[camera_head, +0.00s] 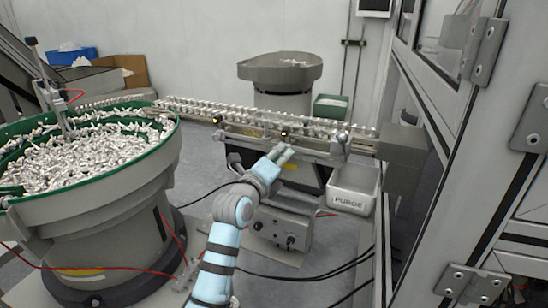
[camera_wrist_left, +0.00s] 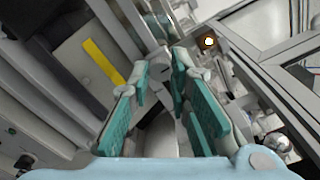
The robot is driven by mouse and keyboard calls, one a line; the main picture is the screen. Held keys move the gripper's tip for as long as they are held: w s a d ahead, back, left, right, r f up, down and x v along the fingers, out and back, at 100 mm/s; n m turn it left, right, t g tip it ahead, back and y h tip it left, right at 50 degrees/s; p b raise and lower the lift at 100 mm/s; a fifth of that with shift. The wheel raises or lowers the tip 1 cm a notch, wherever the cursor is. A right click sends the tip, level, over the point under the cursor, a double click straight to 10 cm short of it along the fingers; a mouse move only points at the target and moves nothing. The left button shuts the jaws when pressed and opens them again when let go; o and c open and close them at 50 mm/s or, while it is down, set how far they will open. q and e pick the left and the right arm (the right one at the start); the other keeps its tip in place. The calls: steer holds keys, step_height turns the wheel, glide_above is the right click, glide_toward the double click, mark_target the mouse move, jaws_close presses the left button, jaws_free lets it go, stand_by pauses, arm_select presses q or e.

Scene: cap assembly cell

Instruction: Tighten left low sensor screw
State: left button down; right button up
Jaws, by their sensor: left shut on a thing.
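My left gripper (camera_head: 284,152) reaches the front side of the feeder rail (camera_head: 240,112), just below a small sensor (camera_head: 285,132) with a yellow light. In the left wrist view its teal-padded fingers (camera_wrist_left: 160,82) are closed in around a small grey part at the rail's bracket. That part is mostly hidden by the fingers, so I cannot see clearly that it is the sensor screw. Another sensor (camera_head: 216,120) sits farther left on the rail. My right gripper is not in view.
A grey control box (camera_head: 284,228) is below the rail. A PURGE bin (camera_head: 352,190) hangs at right, near the machine frame (camera_head: 490,150). Cables cross the floor.

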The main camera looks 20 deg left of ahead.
arm_select(q)
steer(key=shift+r+m, duration=0.1)
steer(key=shift+m, duration=0.3)
steer(key=c, duration=1.5)
jaws_free()
steer(key=s, duration=0.4)
steer(key=s+a, duration=0.1)
steer(key=s, duration=0.3)
steer(key=s+a, duration=0.1)
steer(key=s, duration=0.2)
steer(key=shift+s, duration=0.4)
